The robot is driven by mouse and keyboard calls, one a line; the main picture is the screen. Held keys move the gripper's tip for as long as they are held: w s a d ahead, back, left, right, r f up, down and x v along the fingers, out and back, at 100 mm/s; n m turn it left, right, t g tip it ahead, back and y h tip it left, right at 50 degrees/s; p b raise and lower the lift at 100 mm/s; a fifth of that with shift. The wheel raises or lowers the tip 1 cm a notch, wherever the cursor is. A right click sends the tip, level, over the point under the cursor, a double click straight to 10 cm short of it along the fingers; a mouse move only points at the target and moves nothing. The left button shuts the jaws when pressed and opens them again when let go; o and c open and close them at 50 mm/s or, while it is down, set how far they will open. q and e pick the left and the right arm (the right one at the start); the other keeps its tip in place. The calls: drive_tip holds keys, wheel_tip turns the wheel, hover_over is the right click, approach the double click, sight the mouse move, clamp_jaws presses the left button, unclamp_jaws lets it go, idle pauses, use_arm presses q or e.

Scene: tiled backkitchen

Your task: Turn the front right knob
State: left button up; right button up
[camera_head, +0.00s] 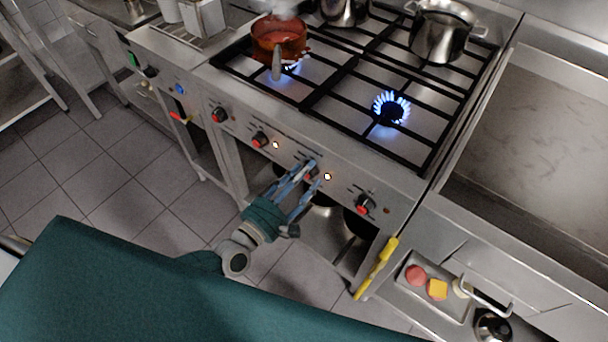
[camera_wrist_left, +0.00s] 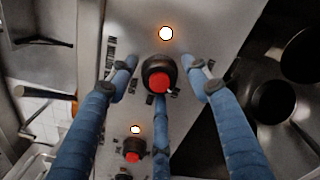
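The stove's front panel (camera_head: 240,130) carries a row of several black knobs with red caps. My left gripper (camera_head: 308,172) is at the third knob from the left (camera_head: 312,174), largely hidden behind the fingers in the head view. In the left wrist view this knob (camera_wrist_left: 158,76) sits between the blue fingertips (camera_wrist_left: 160,68), with small gaps at both sides. The gripper looks open. The rightmost knob (camera_head: 364,205) is free, right of the gripper. A front right burner (camera_head: 391,110) burns with a blue flame. My right gripper is out of view.
Lit indicator lights sit beside the second knob (camera_head: 276,145) and the third knob (camera_head: 327,177). A red pot (camera_head: 279,40) stands over a lit burner, and a steel pot (camera_head: 441,32) stands behind. A yellow-handled thing (camera_head: 377,268) and a food tray (camera_head: 433,302) are at lower right.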

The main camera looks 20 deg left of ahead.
use_arm(q)
drive_tip(key=c, duration=0.9)
drive_tip(key=shift+m, duration=0.4)
drive_tip(key=shift+m+p, duration=2.15)
drive_tip(key=shift+m, duration=12.35)
